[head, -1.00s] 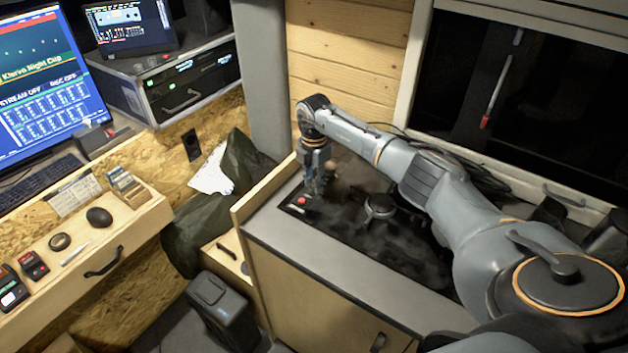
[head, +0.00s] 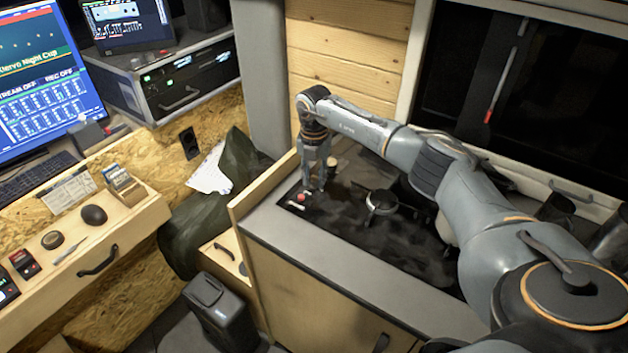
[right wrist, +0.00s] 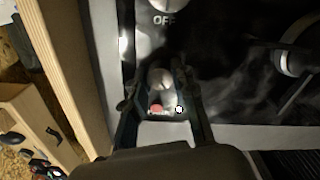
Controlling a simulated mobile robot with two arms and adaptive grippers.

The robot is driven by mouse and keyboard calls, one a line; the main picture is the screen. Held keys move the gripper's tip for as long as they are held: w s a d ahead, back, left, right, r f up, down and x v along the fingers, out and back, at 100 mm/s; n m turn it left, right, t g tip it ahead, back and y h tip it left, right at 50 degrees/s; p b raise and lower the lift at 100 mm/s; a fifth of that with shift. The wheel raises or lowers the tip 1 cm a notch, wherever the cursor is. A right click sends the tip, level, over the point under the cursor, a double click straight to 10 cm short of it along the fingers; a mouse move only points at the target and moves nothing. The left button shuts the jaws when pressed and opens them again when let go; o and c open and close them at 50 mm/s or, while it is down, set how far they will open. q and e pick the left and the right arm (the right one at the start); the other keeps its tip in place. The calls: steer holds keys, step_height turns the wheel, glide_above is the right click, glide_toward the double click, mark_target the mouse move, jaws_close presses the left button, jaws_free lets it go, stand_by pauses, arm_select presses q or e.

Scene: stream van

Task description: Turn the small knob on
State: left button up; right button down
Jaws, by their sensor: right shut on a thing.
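The small knob (right wrist: 160,78) is a pale round knob on the dark top of the counter unit, seen in the right wrist view between my right gripper's fingers (right wrist: 161,84). My right gripper (head: 315,187) points down at the left end of the dark top in the head view and is shut on the knob. In the head view I cannot make out the knob behind the fingers. A red spot (right wrist: 155,108) and a small white one (right wrist: 180,110) lie just below the knob. My left gripper is not in view.
A larger pale knob (right wrist: 165,10) marked OFF lies above in the right wrist view. A round burner (head: 381,202) stands right of my gripper. A wooden side panel (head: 262,187) edges the counter at left. A desk (head: 120,230) stands farther left.

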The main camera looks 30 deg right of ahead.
mark_target(314, 179)
steer(key=n+b, duration=0.2)
steer(key=n, duration=0.3)
steer(key=shift+f+n, duration=0.15)
steer(key=shift+n, duration=0.25)
steer(key=n+b, duration=0.2)
steer(key=n, duration=0.3)
steer(key=shift+n, duration=0.3)
steer(key=c, duration=1.1)
jaws_free()
steer(key=shift+r, duration=0.2)
step_height(314, 179, up, 12)
steer(key=shift+f, duration=0.1)
